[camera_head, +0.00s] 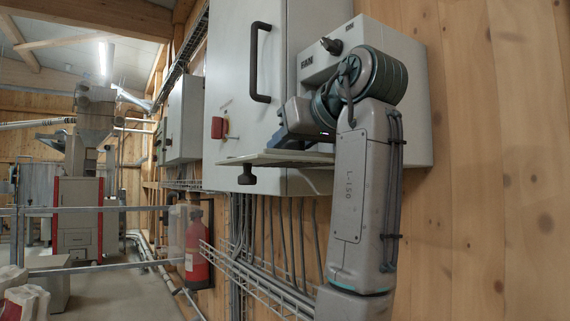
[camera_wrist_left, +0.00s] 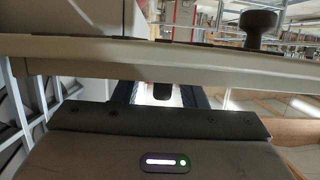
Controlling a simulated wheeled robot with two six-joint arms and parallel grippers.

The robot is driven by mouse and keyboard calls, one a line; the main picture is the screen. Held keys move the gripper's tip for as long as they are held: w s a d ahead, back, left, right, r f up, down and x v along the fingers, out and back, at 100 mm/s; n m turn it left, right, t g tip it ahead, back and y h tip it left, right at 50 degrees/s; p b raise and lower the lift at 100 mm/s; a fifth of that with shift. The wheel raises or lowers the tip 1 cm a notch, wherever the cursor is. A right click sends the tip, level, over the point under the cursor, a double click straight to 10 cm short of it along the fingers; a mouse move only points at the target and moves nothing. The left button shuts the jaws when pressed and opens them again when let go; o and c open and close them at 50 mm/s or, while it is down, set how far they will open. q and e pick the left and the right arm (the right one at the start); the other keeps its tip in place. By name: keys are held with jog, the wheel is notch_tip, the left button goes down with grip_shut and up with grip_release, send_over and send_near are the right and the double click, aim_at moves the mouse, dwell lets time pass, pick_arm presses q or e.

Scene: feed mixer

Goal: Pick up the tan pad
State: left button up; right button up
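I cannot make out a tan pad in either view. My left gripper (camera_head: 282,138) is just above a pale fold-out shelf (camera_head: 270,158) on the front of the grey cabinet. In the left wrist view, the two dark fingers of this gripper (camera_wrist_left: 160,94) stand apart, with the shelf's edge (camera_wrist_left: 90,58) crossing in front of them. A small dark block (camera_wrist_left: 163,90) shows between the fingers, and I cannot tell what it is or whether they touch it. My right gripper is in neither view.
A black knob (camera_head: 247,175) is under the shelf and also shows in the left wrist view (camera_wrist_left: 262,25). The cabinet (camera_head: 232,75) has a black handle (camera_head: 259,62) and a red switch (camera_head: 219,128). A box marked FAN (camera_head: 418,110), a wire tray (camera_head: 255,280) and a red extinguisher (camera_head: 196,255) are nearby.

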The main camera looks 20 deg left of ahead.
pick_arm(q)
jog(key=shift+s+d, duration=0.1)
jog(key=shift+c, duration=0.5)
grip_shut()
jog(key=shift+r, duration=0.1)
